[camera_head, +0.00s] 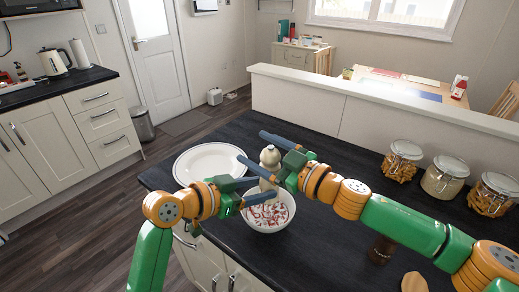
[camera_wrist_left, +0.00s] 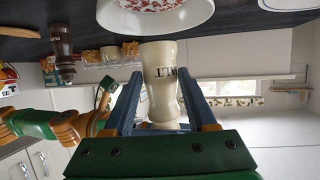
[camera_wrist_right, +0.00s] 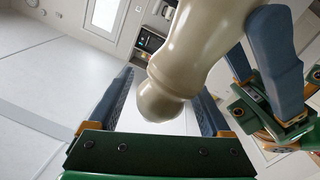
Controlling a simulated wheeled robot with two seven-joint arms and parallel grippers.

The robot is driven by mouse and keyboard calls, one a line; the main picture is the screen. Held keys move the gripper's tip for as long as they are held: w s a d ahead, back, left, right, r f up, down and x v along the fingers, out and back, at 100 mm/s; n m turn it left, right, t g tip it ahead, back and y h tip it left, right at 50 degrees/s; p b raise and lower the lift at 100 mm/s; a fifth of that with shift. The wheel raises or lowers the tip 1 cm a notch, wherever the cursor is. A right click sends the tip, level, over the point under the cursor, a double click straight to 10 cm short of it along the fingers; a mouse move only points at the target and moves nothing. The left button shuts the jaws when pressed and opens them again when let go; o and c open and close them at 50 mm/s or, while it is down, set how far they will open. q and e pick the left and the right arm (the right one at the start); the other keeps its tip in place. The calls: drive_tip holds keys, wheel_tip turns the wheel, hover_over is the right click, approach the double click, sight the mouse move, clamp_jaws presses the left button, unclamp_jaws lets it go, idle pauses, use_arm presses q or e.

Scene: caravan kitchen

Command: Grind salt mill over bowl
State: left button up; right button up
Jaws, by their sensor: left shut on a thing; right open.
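The cream salt mill (camera_head: 270,156) is upright over the white bowl (camera_head: 265,228), which holds red and white pieces. My left gripper (camera_head: 267,188) is shut on the mill's body. In the left wrist view the mill (camera_wrist_left: 160,75) shows dark lettering between the fingers, with the bowl (camera_wrist_left: 150,22) close by its base. My right gripper (camera_head: 251,145) is open, one finger on each side of the mill's top. In the right wrist view the mill's round knob (camera_wrist_right: 162,100) lies between the spread fingers, with gaps showing.
A white plate (camera_head: 185,168) lies left of the bowl on the dark counter (camera_head: 330,150). Several glass jars (camera_head: 443,178) stand at the right. A dark brown mill (camera_head: 381,250) stands near the front right, under my right arm. A low white partition (camera_head: 300,97) runs behind.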

clamp_jaws()
drive_tip(key=shift+w+d+m+t+h, duration=0.3)
drive_tip(key=shift+m+t+h, duration=0.7)
drive_tip(key=shift+m+h, duration=1.2)
drive_tip(key=shift+w+d+m+t+h, duration=0.1)
drive_tip(key=shift+d+m+t+h, duration=0.8)
drive_tip(key=shift+h, duration=2.05)
drive_tip(key=shift+w+d+m+t+h, duration=0.15)
drive_tip(key=shift+m+t+h, duration=0.95)
drive_tip(key=shift+m+h, duration=1.35)
drive_tip(key=shift+a+h, duration=0.1)
drive_tip(key=shift+h, duration=0.2)
unclamp_jaws()
